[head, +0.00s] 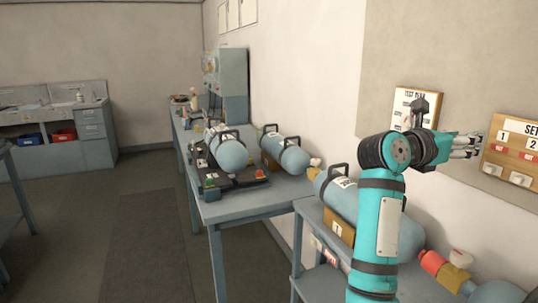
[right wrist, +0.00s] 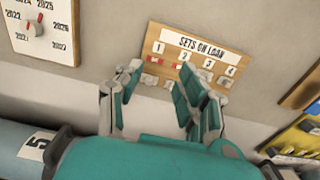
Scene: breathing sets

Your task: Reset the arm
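My right arm rises at the right of the head view, bent at a dark joint, with its right gripper (head: 469,147) pointing right towards the wall. In the right wrist view the fingers of this gripper (right wrist: 160,78) stand apart with nothing between them. Behind them is a wooden board (right wrist: 205,42) headed "SETS ON LOAN", with red tags below numbers 1 and 2. The fingers overlap its lower part; I cannot tell how near they are. The board also shows at the right edge of the head view (head: 512,128). My left gripper is not in view.
Below my right arm, a table (head: 310,210) carries a large blue-grey cylinder (head: 345,200) and a red-and-yellow fitting (head: 440,267). A farther table (head: 250,207) holds more cylinders. A white dial chart (right wrist: 42,30) hangs left of the board. The floor (head: 145,245) at left is clear.

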